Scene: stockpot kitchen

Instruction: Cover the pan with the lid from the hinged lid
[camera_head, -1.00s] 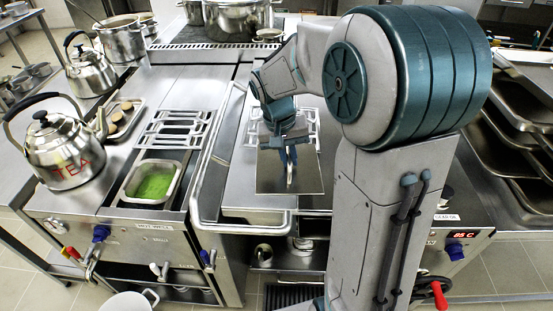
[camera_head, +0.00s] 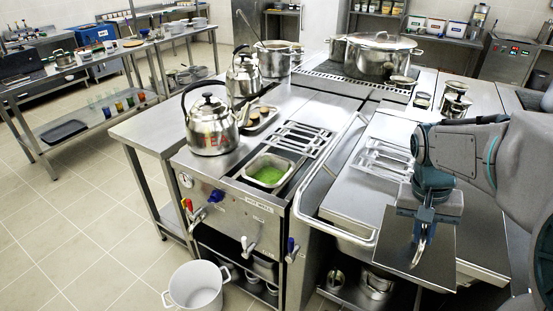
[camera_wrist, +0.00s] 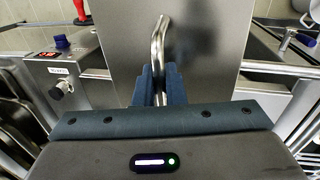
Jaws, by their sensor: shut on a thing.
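The pan (camera_head: 269,172) is a small rectangular steel insert with green contents, uncovered in the counter left of the big hinged lid (camera_head: 350,203). My gripper (camera_head: 424,216) is at the right in the head view, shut on the bent-rod handle of a flat steel lid (camera_head: 398,250). The lid hangs in front of the hinged lid, apart from the pan. In the wrist view the fingers of my gripper (camera_wrist: 160,78) close on the handle (camera_wrist: 158,42), with the lid plate (camera_wrist: 208,55) behind. The pan is not seen in the wrist view.
A steel bar handle (camera_head: 302,203) runs around the hinged lid, between my gripper and the pan. Kettles (camera_head: 211,128) stand left of the pan, and a wire rack (camera_head: 304,138) lies behind it. A white pot (camera_head: 196,285) stands on the floor. The floor at left is clear.

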